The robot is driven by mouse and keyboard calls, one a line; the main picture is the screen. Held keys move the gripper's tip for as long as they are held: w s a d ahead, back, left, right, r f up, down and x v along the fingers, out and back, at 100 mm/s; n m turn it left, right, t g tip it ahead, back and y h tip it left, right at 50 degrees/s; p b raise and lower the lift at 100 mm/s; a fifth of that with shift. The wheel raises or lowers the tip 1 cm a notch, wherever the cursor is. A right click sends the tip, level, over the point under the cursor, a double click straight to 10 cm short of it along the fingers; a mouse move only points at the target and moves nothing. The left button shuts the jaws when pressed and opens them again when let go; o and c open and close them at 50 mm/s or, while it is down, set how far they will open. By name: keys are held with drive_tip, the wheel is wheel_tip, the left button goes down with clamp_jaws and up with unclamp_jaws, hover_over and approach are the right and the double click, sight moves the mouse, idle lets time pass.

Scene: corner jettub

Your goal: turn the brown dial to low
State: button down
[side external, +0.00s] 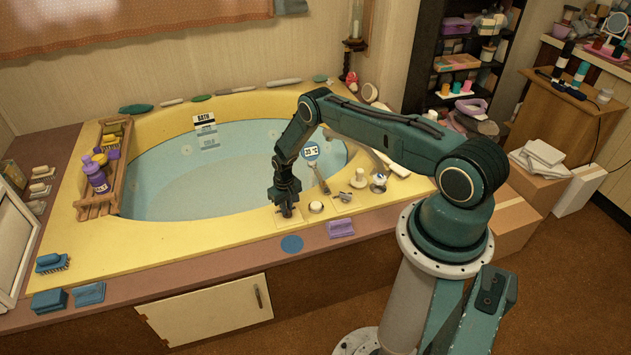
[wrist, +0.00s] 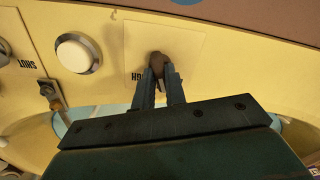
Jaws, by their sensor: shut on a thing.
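The brown dial (wrist: 159,61) sits on a pale square plate (wrist: 185,40) on the yellow tub rim, in the wrist view. A partly hidden label beside it shows the letters "GH". My gripper (wrist: 162,76) is shut on the dial, one finger on each side. In the side view my gripper (side external: 287,211) points down at the front rim of the tub, and it hides the dial there. The dial's exact setting cannot be read, and no "low" label shows.
A white round button (wrist: 78,52) and a small metal switch (wrist: 50,92) by a "SHUT" label lie beside the dial. A blue disc (side external: 291,244) and a purple block (side external: 340,228) lie on the front ledge. A wooden caddy (side external: 98,208) with bottles spans the tub's left end.

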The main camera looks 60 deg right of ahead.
drive_tip(key=n, duration=0.4)
drive_tip(key=shift+n, duration=0.3)
idle(0.4)
drive_tip(key=c, duration=1.4)
unclamp_jaws()
drive_tip(key=shift+c, duration=0.2)
drive_tip(key=shift+r, duration=0.15)
wheel_tip(320, 180, up, 14)
drive_tip(key=shift+f, duration=0.2)
